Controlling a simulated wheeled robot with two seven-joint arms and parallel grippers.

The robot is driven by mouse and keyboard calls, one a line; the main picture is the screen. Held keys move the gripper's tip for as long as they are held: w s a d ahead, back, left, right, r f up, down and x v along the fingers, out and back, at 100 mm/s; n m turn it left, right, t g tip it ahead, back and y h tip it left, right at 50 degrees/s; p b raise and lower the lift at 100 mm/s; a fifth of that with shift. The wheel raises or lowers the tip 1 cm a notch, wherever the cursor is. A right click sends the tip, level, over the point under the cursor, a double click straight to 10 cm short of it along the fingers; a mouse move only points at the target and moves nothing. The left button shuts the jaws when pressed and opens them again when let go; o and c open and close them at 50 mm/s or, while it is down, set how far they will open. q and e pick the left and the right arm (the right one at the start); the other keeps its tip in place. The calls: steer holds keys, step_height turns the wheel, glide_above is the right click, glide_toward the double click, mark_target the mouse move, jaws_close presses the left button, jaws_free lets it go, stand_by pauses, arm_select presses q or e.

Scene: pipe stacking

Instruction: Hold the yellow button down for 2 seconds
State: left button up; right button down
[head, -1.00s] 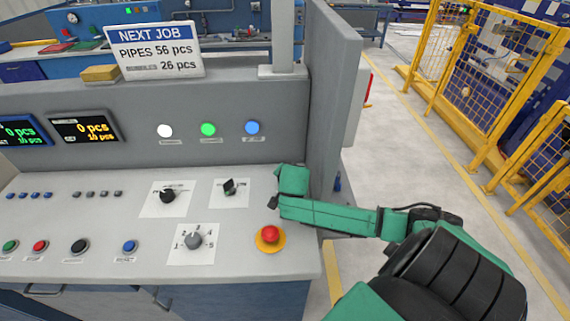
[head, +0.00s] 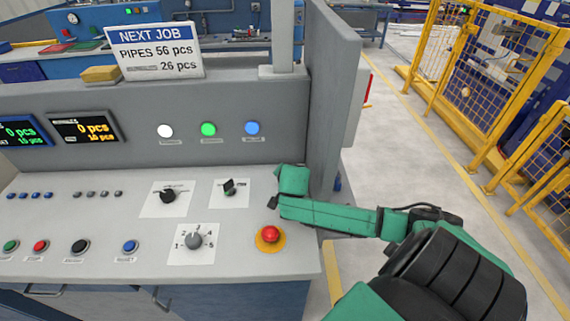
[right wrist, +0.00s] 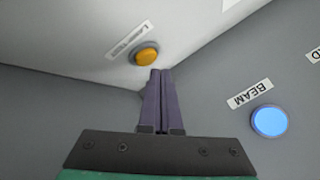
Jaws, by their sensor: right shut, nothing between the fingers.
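The yellow button (right wrist: 146,54) is a round orange-yellow cap in a grey ring on the light console surface, beside a white label. My right gripper (right wrist: 156,72) is shut and empty, its dark fingers pressed together. In the right wrist view its tips appear right by the button's near edge; I cannot tell whether they touch it. In the head view my right arm's green end (head: 293,181) is over the console's right end, and the yellow button is hidden there. My left gripper is not in view.
A red mushroom button (head: 270,234) on a yellow base sits in front of my right arm. A blue button (head: 252,128) is on the upright panel; it shows beside a BEAM label in the right wrist view (right wrist: 269,121). A grey side wall (head: 332,90) stands close by.

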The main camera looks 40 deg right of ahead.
steer(key=shift+f, duration=0.1)
stand_by(0.7)
steer(key=shift+f, duration=0.3)
steer(key=shift+f+b, duration=0.45)
stand_by(0.5)
stand_by(2.6)
steer(key=shift+r+p, duration=0.85)
steer(key=shift+p, duration=0.05)
step_height(320, 180, up, 5)
steer(key=p, duration=0.5)
steer(key=shift+r, duration=0.1)
